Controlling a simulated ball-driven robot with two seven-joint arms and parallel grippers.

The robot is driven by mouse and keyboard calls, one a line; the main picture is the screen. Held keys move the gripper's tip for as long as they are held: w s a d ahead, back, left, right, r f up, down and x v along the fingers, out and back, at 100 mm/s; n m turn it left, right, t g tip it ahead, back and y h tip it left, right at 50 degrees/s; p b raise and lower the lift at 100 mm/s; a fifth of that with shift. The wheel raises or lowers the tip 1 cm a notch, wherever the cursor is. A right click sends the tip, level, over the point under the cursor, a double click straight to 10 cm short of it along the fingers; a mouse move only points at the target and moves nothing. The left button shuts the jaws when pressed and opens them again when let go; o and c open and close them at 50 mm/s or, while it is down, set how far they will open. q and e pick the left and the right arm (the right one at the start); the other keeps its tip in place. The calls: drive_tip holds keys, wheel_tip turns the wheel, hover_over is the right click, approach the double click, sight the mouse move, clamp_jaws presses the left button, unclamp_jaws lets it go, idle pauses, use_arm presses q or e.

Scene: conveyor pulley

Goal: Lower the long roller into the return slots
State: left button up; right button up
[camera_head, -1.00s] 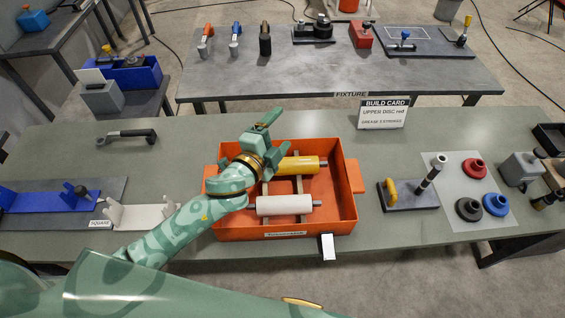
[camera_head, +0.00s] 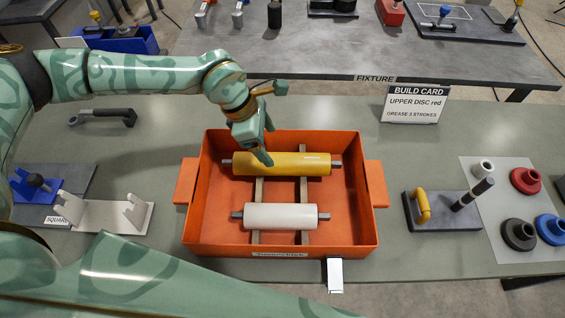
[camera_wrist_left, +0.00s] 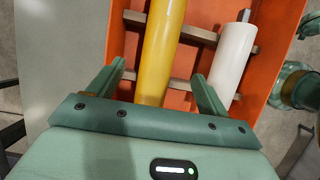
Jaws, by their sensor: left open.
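The yellow roller (camera_head: 282,164), the longer of two, lies crosswise in the orange tray (camera_head: 343,235) on two rails, with grey shaft ends. A shorter white roller (camera_head: 281,216) lies nearer me in the tray. My left gripper (camera_head: 264,148) is over the yellow roller's left part, pointing down. In the left wrist view its jaws (camera_wrist_left: 158,82) are apart, with the yellow roller (camera_wrist_left: 161,45) seen between them; contact is not clear. A white bracket (camera_head: 104,218) with two notched uprights stands left of the tray, beside a blue block (camera_head: 37,186). My right gripper is out of view.
A black-handled tool (camera_head: 102,117) lies at the back left. A build card (camera_head: 413,104) stands behind the tray. Right of it are a base with a yellow handle (camera_head: 423,206) and several discs, including a red one (camera_head: 527,180). Bench between bracket and tray is clear.

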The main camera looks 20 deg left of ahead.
sight(279, 157)
use_arm(q)
drive_tip(key=x, duration=0.5)
drive_tip(key=shift+b, duration=0.3)
drive_tip(key=x, duration=0.2)
drive_tip(key=b+x, duration=0.1)
drive_tip(key=x, duration=0.2)
drive_tip(key=shift+a+f, duration=0.15)
drive_tip(key=shift+a, duration=0.05)
clamp_jaws()
drive_tip(key=shift+w+r, duration=0.15)
drive_tip(key=shift+r, duration=0.1)
